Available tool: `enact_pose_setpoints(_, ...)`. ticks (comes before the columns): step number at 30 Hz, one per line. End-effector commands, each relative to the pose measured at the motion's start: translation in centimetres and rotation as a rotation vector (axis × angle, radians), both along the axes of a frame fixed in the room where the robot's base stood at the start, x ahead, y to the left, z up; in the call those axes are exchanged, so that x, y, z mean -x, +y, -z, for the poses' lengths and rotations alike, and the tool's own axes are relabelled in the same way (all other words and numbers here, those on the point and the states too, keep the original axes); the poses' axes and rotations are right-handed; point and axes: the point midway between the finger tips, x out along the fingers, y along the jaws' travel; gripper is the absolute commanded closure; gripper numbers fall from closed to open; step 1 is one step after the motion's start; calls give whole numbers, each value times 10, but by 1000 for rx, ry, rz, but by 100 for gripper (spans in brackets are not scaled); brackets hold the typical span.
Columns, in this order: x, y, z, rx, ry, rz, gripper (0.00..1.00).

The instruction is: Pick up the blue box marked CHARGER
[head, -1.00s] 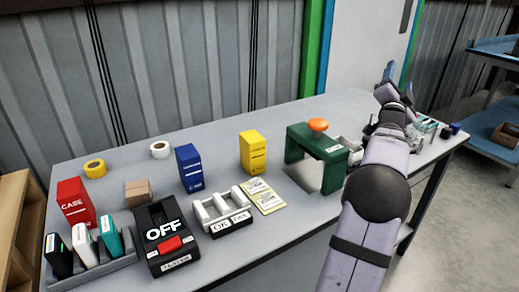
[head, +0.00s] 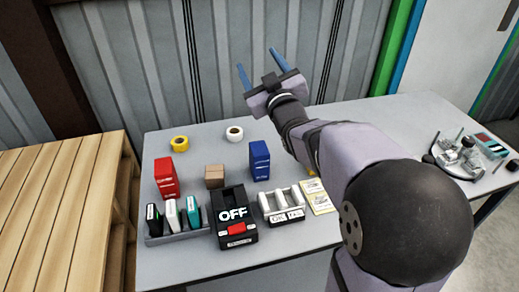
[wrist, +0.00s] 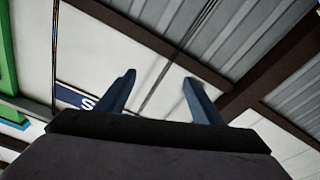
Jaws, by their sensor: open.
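A blue box (head: 260,161) stands upright on the grey table, right of the small brown carton; the small print on its front is too blurred to read. My gripper (head: 259,60) is open and empty, raised above the back of the table in front of the corrugated wall. It is above and apart from the blue box, fingers pointing up. In the wrist view my gripper (wrist: 158,81) shows two spread blue fingers with nothing between them. The box is not in the wrist view.
A red box (head: 167,177), a brown carton (head: 215,177), a black OFF switch unit (head: 234,217) and a white rack (head: 281,205) stand around the blue box. Yellow tape (head: 180,143) and white tape (head: 235,133) lie behind. My arm covers the table's middle right.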

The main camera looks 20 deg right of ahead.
Motion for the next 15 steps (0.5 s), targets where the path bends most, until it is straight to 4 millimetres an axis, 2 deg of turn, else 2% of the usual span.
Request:
enact_pose_setpoints(1,5,17,33,-26,31,-30,39)
enact_pose_setpoints(3,13,34,67,-66,77,-60,39)
enact_pose_setpoints(6,21,45,117,-140,181,-69,39)
enact_pose_setpoints(9,26,37,157,-217,289,-31,39)
enact_pose_setpoints(15,40,18,216,-321,444,54,39)
